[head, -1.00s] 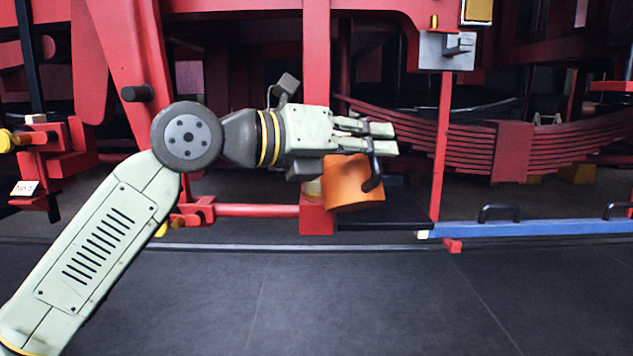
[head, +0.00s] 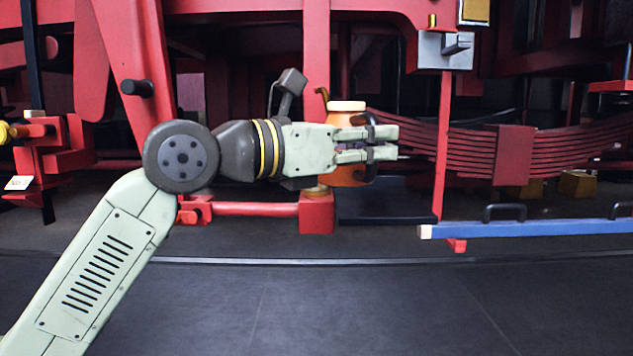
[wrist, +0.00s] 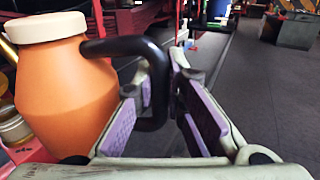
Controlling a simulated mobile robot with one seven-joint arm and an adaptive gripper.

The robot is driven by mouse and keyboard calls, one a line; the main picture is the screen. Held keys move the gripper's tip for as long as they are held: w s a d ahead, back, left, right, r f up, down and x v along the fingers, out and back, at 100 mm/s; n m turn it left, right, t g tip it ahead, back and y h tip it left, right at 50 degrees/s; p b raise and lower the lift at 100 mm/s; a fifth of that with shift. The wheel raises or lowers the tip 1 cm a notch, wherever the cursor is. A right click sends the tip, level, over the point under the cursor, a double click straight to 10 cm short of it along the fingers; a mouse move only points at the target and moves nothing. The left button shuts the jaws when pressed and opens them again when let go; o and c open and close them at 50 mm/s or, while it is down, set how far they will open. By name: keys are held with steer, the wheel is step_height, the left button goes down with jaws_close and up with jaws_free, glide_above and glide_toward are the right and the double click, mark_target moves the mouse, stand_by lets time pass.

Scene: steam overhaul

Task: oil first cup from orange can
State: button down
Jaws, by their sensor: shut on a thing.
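The orange can (head: 345,178) has a cream cap, a thin spout at its upper left and a black handle (wrist: 152,80). It is upright in the head view, partly hidden behind my gripper (head: 392,143). In the wrist view the can (wrist: 62,95) fills the left side, and its handle runs between the fingers of my gripper (wrist: 162,95), which are shut on it. A brass cup (head: 317,190) sits on a red block, just left of and below the can. A brass round part also shows at the left edge of the wrist view (wrist: 13,127), partly hidden by the can.
The red block (head: 317,214) ends a red rod (head: 255,209). A dark plate (head: 385,207) lies below the can. A red upright (head: 444,140) and leaf springs (head: 440,140) stand to the right. A blue bar (head: 540,229) with black handles lies lower right. The dark floor in front is clear.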

steer(key=s+r, duration=0.1)
steer(key=s, duration=0.8)
steer(key=shift+r+b, duration=0.4)
steer(key=shift+b, duration=0.05)
